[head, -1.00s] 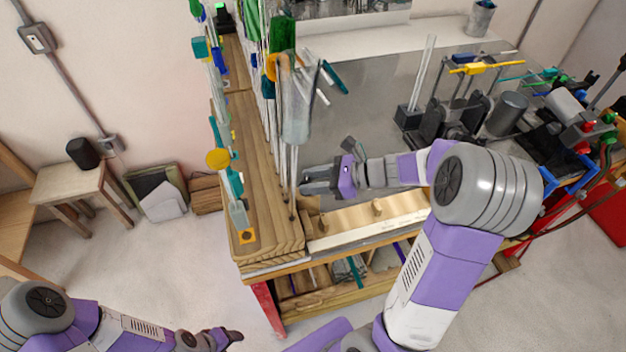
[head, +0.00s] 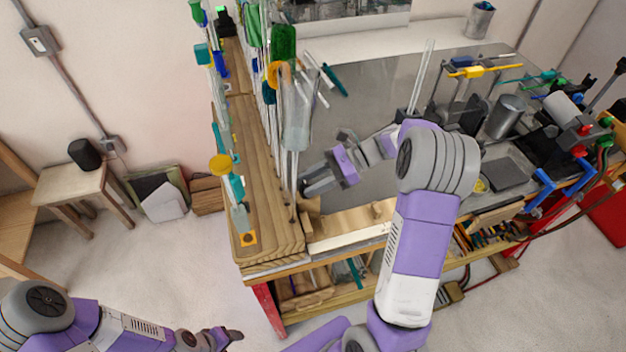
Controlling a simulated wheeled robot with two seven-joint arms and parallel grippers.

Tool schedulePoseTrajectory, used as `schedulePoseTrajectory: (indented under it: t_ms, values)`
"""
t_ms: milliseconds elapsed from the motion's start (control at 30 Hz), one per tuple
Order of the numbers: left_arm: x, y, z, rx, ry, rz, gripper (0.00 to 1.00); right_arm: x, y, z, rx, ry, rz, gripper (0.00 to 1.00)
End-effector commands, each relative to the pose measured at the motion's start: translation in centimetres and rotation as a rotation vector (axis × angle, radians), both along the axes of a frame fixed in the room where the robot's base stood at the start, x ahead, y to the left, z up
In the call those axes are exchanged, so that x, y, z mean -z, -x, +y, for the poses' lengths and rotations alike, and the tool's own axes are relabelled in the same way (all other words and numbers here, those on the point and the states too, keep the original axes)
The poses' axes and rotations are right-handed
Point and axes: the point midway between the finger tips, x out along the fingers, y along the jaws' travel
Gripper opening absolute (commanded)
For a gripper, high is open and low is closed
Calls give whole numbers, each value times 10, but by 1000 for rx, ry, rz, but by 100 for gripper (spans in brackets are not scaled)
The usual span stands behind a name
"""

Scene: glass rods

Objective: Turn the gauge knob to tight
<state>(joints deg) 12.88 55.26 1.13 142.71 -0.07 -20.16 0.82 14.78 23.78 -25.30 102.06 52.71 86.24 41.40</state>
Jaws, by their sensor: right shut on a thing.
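My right gripper (head: 306,187) reaches in from the right to the left end of the wooden fixture (head: 352,222) at the bench's front edge, beside the wooden rod rack (head: 265,215). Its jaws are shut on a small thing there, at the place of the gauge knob. The fingers hide the knob, so its setting cannot be read. My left gripper (head: 232,336) is low at the bottom left, over the floor and away from the bench. Its jaws are too small to read.
Glass rods and tubes stand upright in the rack, close to the left of my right gripper, including a wide clear tube (head: 296,125). A burner stand with a yellow bar (head: 472,72) and a dark cylinder (head: 503,116) stand at the right. The grey bench top (head: 375,85) behind is mostly clear.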

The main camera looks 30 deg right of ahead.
Motion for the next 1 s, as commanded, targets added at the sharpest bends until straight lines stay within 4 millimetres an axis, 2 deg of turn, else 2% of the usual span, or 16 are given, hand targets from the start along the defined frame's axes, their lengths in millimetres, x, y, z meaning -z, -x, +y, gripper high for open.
schedulePoseTrajectory:
  t_ms: [300, 333, 500, 800, 1000]
  values:
    - [0, 0, 0, 0, 0, 0, 59, 2, 1, 0, -3, 4, 6, 8]
    - [0, 0, 0, 0, 0, 0, 59, 2, 1, 0, -3, 4, 6, 40]
    - [0, 0, 0, 0, 0, 0, 59, 2, 1, 0, -3, 3, 4, 64]
    - [0, 0, 0, 0, 0, 0, 59, 0, 1, -2, -2, 2, 1, 64]
    - [2, 0, 0, 0, 0, 0, 59, -10, 6, -27, 1, 4, -1, 64]
